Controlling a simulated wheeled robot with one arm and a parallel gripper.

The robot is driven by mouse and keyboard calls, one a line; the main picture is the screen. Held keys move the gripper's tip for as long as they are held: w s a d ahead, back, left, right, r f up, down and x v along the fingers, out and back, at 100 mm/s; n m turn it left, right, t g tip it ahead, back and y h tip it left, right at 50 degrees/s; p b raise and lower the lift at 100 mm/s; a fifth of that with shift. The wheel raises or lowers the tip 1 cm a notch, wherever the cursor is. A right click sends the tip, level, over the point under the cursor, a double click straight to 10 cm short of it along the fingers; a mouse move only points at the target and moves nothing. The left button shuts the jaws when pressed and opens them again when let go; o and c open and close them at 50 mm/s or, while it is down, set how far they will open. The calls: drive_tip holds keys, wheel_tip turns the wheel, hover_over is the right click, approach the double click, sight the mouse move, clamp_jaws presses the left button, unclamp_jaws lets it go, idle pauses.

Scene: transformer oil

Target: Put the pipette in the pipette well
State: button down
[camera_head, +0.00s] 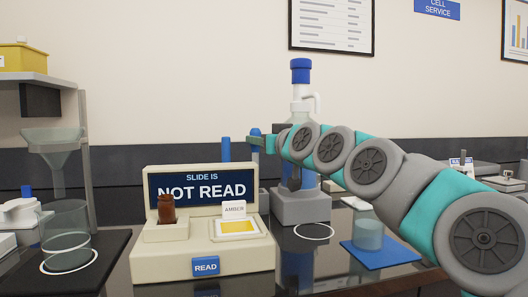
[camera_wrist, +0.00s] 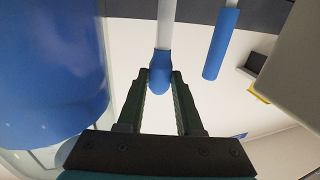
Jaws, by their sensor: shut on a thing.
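My gripper (camera_head: 263,143) is at the end of the arm, above and behind the right side of the cream reader. In the wrist view its dark fingers (camera_wrist: 161,84) are closed on the blue bulb of the pipette (camera_wrist: 160,72). The pipette's pale tube runs away from the fingers, out of the wrist picture. In the head view the bulb (camera_head: 255,132) shows at the gripper tip, and the lower tube is hard to make out. I cannot clearly identify the pipette well; the reader's screen hides part of the space behind it.
The cream reader (camera_head: 240,258) stands in front, with a brown vial (camera_head: 166,209) in its left block. A blue-filled bottle (camera_head: 300,105) stands close right of the gripper. A second blue-topped rod (camera_head: 226,149) stands left of it. A beaker (camera_head: 368,234) sits on a blue mat.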

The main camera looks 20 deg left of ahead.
drive_tip(key=shift+d+f, duration=0.1)
drive_tip(key=shift+f, duration=0.75)
drive_tip(key=shift+f+b, duration=0.2)
drive_tip(key=shift+b, duration=0.1)
drive_tip(key=c, duration=0.8)
unclamp_jaws()
drive_tip(key=shift+r, duration=0.1)
drive_tip(key=shift+c, duration=0.2)
drive_tip(key=shift+r, duration=0.1)
drive_tip(key=b+v, duration=0.1)
drive_tip(key=v, duration=1.1)
